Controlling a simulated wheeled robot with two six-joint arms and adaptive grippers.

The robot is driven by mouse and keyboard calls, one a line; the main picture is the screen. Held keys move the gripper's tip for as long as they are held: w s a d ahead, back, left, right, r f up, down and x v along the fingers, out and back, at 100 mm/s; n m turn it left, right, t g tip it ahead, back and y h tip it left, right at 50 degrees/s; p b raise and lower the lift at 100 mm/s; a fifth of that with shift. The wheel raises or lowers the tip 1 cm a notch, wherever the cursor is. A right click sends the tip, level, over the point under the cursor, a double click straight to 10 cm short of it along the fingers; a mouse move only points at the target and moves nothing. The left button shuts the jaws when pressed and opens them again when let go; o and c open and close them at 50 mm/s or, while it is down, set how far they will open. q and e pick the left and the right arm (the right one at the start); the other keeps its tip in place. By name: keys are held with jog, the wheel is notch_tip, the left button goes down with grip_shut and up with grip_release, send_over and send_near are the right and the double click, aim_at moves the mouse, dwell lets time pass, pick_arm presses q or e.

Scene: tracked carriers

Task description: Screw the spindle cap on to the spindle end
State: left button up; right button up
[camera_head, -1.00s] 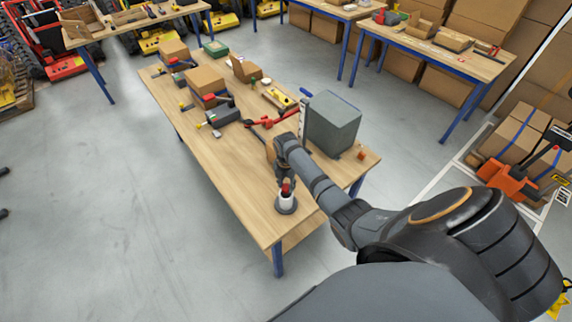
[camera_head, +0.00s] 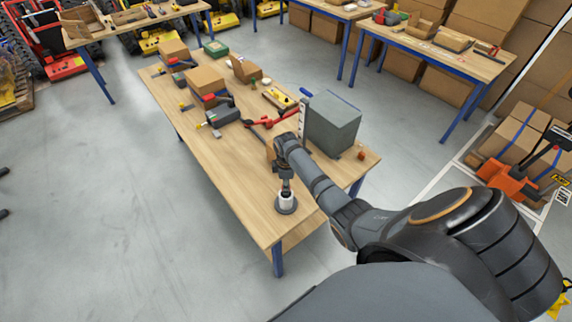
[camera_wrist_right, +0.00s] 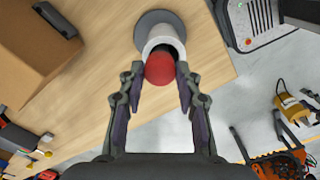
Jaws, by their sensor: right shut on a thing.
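The red spindle cap (camera_wrist_right: 160,68) is between the two fingers of my right gripper (camera_wrist_right: 157,82) in the right wrist view. The fingers are shut on its sides. The white spindle end (camera_wrist_right: 163,38) stands upright on a round dark grey base (camera_wrist_right: 150,19), right behind the cap in that view. In the head view the white spindle (camera_head: 286,199) is at the near end of the workbench, with my right gripper (camera_head: 287,187) directly above it. The cap is hidden there by the gripper. Whether cap and spindle touch I cannot tell. My left gripper is not in view.
The spindle stands on a wooden workbench (camera_head: 229,167) near its front corner. A large grey box (camera_head: 332,124) stands to the right of my forearm. Cardboard boxes (camera_head: 206,82) and tools are farther back. The bench left of the spindle is clear.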

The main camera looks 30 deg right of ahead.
jog(key=m, duration=0.9)
jog(key=shift+m, duration=0.4)
jog(key=o, duration=1)
